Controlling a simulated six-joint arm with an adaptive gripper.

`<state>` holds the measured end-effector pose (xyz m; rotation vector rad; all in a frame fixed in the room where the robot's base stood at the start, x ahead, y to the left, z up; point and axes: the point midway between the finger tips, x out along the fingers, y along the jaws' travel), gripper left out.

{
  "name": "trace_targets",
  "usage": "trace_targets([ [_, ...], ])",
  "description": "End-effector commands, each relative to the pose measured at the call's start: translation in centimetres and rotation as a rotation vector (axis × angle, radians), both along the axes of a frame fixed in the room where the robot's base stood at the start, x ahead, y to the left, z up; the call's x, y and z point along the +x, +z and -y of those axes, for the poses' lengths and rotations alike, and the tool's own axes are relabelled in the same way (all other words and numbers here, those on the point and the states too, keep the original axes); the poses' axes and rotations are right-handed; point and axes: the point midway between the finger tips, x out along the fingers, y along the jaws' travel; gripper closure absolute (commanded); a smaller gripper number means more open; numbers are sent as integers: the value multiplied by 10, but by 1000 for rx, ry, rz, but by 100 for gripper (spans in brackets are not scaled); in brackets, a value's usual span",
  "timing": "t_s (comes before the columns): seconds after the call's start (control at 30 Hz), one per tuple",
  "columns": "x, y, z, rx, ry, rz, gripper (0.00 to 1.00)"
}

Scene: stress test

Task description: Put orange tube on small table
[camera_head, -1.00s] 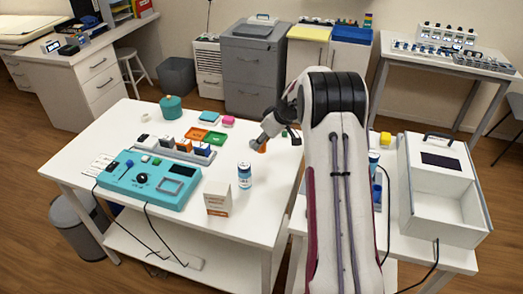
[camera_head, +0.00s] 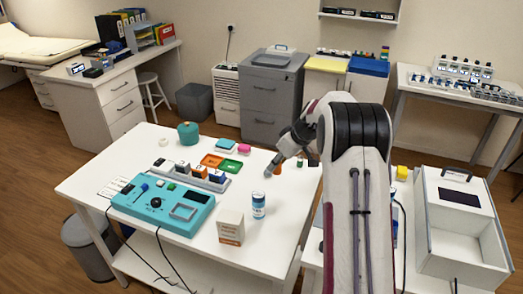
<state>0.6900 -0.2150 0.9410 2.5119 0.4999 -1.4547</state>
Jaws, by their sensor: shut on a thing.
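The orange tube (camera_head: 277,170) shows as a small orange patch at the tip of my gripper (camera_head: 271,171), at the right rear part of the white table. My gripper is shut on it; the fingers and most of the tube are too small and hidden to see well. I cannot tell whether the tube touches the tabletop. A white table (camera_head: 413,283) at the right, partly hidden by my arm, may be the small table. Another light table (camera_head: 440,100) stands at the back right.
The white worktable (camera_head: 112,168) holds a teal device (camera_head: 160,205), a blue-white vial (camera_head: 258,206), a small carton (camera_head: 231,227), a teal pot (camera_head: 188,133), and green and orange trays (camera_head: 229,166).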

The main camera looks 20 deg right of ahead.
Motion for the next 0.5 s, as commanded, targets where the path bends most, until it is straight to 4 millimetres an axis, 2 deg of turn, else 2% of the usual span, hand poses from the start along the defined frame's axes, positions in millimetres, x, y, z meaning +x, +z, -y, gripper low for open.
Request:
trace_targets([
  [0.27,0,1,-2,0,0,0,93],
  [0.5,-6,9,-21,0,-5,-3,93],
])
